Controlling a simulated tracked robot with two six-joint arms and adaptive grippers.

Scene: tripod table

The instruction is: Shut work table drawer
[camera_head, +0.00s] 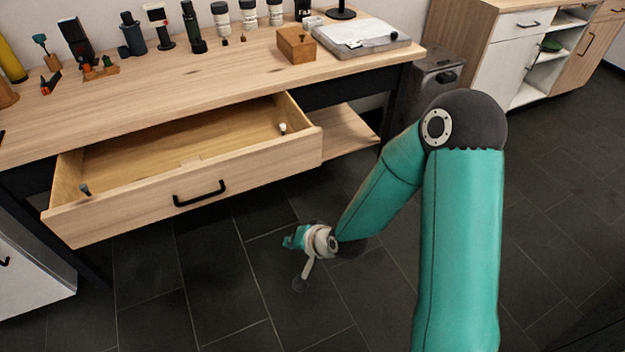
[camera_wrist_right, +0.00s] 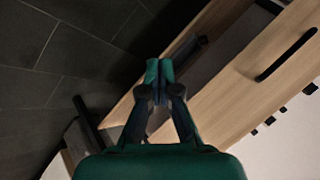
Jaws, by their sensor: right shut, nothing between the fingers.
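The work table (camera_head: 215,82) has a light wood top. Its wide wooden drawer (camera_head: 255,170) is pulled out under the front edge, and its inside shows. The drawer's black bar handle (camera_head: 200,193) is on the middle of its front. Two small knobs are inside, near the left and right sides. My right gripper (camera_head: 287,241) is low, in front of and to the right of the handle, apart from the drawer. In the right wrist view its fingertips (camera_wrist_right: 159,72) are together with nothing between them. My left gripper is out of view.
Bottles, jars, tools, a wooden box (camera_head: 296,45) and a clipboard (camera_head: 360,35) stand on the tabletop. A dark bin (camera_head: 437,80) stands right of the table, and a white cabinet (camera_head: 510,60) farther right. The dark tiled floor before the drawer is clear.

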